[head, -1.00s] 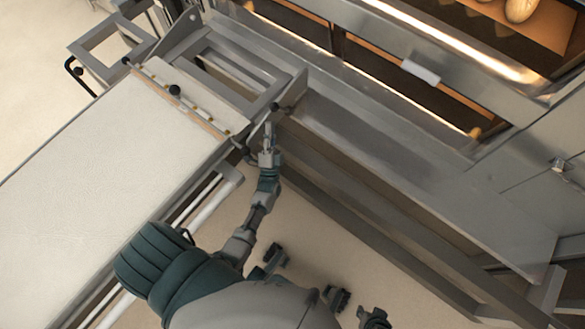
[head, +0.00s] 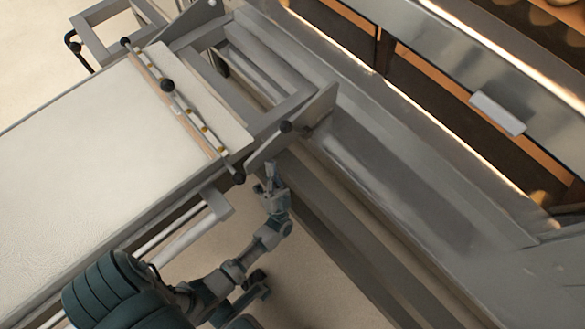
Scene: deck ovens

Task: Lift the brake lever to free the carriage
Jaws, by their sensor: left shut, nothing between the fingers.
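The carriage (head: 118,64) is a flat frame with a pale belt (head: 90,160), at the left of the head view. Its far end lies against the oven front. Dark round knobs show on it: one at mid bar (head: 167,85), one at the near corner (head: 239,178), and one on the near side plate (head: 287,126). I cannot tell for sure which one belongs to the brake lever. My left gripper (head: 270,178) is shut and empty, just below the side plate and right of the near corner knob. It seems apart from both knobs. My right gripper is not in view.
The deck oven (head: 440,60) fills the upper right, with lit glass doors and a handle (head: 497,113). A steel ledge (head: 400,190) runs along its front. Bare floor (head: 320,295) shows below my left arm.

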